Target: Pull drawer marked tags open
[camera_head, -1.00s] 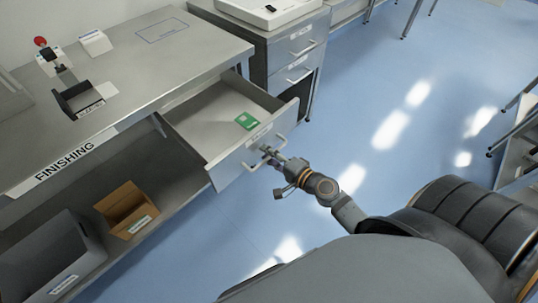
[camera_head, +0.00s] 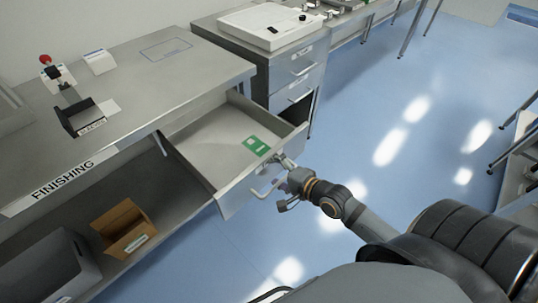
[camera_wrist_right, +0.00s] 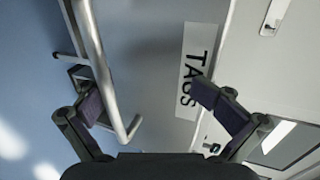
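The drawer (camera_head: 232,193) under the finishing bench stands pulled out, its inside visible with a green card (camera_head: 256,145) in it. Its front carries a white label reading TAGS (camera_wrist_right: 198,70) in the right wrist view. A bar handle (camera_head: 265,191) is fixed to the front; the bar also shows in the wrist view (camera_wrist_right: 97,62). My right gripper (camera_head: 284,164) is at the drawer front by the handle. In the wrist view its fingers (camera_wrist_right: 155,103) are spread wide, with the bar close to the left-hand finger and nothing clamped. My left gripper is not in view.
The bench top (camera_head: 135,85) holds a black tray (camera_head: 82,117) and a red-button device (camera_head: 55,75). An open cardboard box (camera_head: 124,230) and a grey bin (camera_head: 45,270) sit on the shelf below. A drawer cabinet (camera_head: 290,75) stands behind.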

